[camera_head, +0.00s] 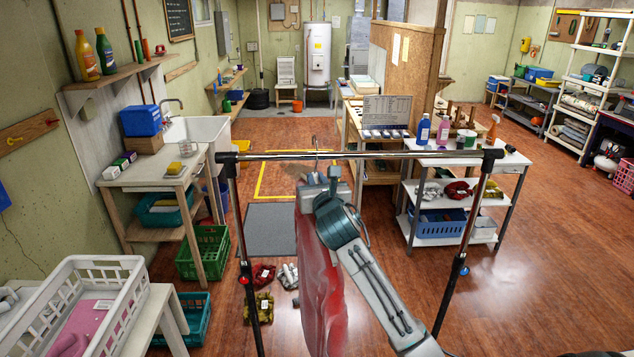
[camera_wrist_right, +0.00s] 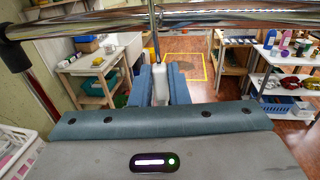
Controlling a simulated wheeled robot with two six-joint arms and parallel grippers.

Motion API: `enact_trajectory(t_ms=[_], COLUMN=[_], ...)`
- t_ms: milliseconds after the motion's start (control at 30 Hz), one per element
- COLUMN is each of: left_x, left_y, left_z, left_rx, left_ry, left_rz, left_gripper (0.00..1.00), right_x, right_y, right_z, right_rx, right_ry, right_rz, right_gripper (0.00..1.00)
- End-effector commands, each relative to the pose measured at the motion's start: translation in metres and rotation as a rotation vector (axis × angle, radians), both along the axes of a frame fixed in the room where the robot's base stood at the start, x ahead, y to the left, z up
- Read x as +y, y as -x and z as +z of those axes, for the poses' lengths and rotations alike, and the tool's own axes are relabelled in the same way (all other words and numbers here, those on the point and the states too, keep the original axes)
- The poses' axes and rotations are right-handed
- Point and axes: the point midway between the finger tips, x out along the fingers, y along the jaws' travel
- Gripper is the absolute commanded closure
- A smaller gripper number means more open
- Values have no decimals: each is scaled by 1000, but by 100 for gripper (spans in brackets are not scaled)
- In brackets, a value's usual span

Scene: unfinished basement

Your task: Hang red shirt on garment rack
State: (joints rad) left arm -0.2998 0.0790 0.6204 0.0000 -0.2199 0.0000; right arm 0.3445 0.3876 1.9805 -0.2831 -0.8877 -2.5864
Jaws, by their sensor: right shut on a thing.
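The red shirt (camera_head: 322,275) hangs down under my right gripper (camera_head: 320,182) in the head view, partly covered by my right arm. My right gripper is shut on the pale neck of the shirt's hanger; the neck shows between the fingers (camera_wrist_right: 160,84) in the right wrist view. The thin metal hook (camera_head: 315,146) rises from it to the height of the garment rack's chrome rail (camera_head: 420,154). I cannot tell whether the hook is over the rail or just beside it. The rail also crosses the top of the wrist view (camera_wrist_right: 235,16). My left gripper is out of view.
The rack's black posts (camera_head: 468,240) stand on both sides of my arm. A white basket (camera_head: 115,300) is at the left front, with a green crate (camera_head: 203,254) beyond it. A white-topped table (camera_head: 495,158) stands behind right.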

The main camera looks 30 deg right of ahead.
Motion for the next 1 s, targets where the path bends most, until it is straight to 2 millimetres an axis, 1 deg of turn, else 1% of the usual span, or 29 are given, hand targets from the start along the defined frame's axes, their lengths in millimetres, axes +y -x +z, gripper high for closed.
enact_trajectory(t_ms=[33, 100, 200, 500, 933, 967, 1000], left_x=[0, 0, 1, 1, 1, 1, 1], left_y=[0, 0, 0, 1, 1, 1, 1], left_z=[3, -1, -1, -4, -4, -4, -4], left_rx=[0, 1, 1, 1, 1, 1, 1], left_ry=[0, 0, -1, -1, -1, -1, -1], left_rz=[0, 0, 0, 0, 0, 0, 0], left_gripper=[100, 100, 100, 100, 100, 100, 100], right_x=[-2, -1, -1, -1, -1, -1, -1], right_y=[-3, -2, -2, -2, -2, -2, -2], right_z=[2, -7, -14, -31, -33, -33, -33], right_rx=[-1, -1, 0, -1, -2, -2, -2], right_ry=[0, -1, -1, 0, 0, 0, 0], right_rz=[0, 1, 1, 0, 1, 1, 1], right_gripper=[100, 100, 100, 100, 100, 79, 71])
